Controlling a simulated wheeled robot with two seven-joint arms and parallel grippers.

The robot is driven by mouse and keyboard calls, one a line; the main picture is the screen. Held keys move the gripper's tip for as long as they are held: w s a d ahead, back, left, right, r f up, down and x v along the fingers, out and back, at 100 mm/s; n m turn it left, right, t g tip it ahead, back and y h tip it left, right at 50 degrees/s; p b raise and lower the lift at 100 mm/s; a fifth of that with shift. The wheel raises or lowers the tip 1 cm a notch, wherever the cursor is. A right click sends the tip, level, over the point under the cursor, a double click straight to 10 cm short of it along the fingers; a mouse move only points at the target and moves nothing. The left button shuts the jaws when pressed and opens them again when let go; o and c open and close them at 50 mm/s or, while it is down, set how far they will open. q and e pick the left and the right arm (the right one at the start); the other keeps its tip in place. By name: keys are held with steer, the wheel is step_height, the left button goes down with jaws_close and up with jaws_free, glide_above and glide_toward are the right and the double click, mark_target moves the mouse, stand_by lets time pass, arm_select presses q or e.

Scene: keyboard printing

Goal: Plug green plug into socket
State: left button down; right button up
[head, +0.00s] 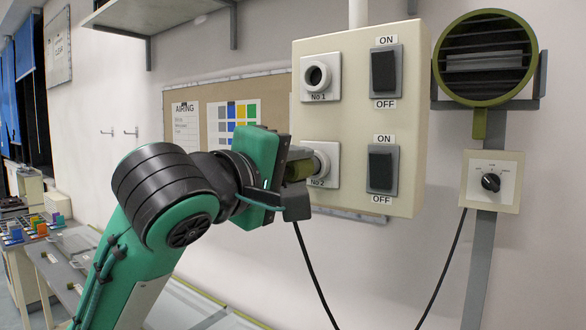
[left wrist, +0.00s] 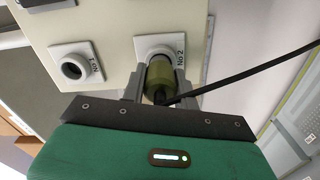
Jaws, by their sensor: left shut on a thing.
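The green plug (head: 297,170) is olive green with a black cable and is held between the fingers of my left gripper (head: 296,185). In the left wrist view the plug (left wrist: 159,78) sits between the two grey fingers of my left gripper (left wrist: 159,88), lined up with socket No 2 (left wrist: 160,46). Socket No 2 (head: 328,163) is a white square with a round collar at the lower left of the beige panel. The plug's front is at the collar; how deep it sits is hidden. Socket No 1 (head: 320,77) above is empty. My right gripper is not in view.
The beige panel (head: 352,120) also carries two dark ON/OFF switches (head: 384,72) on its right. An olive round fan (head: 485,58) and a dial box (head: 491,182) are farther right. The black cable (head: 317,280) hangs below. A shelf (head: 160,15) is at upper left.

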arm_select(q)
steer(key=shift+w+d, duration=0.4)
steer(key=shift+w, duration=0.1)
steer(key=c, duration=1)
jaws_free()
steer(key=v, duration=0.6)
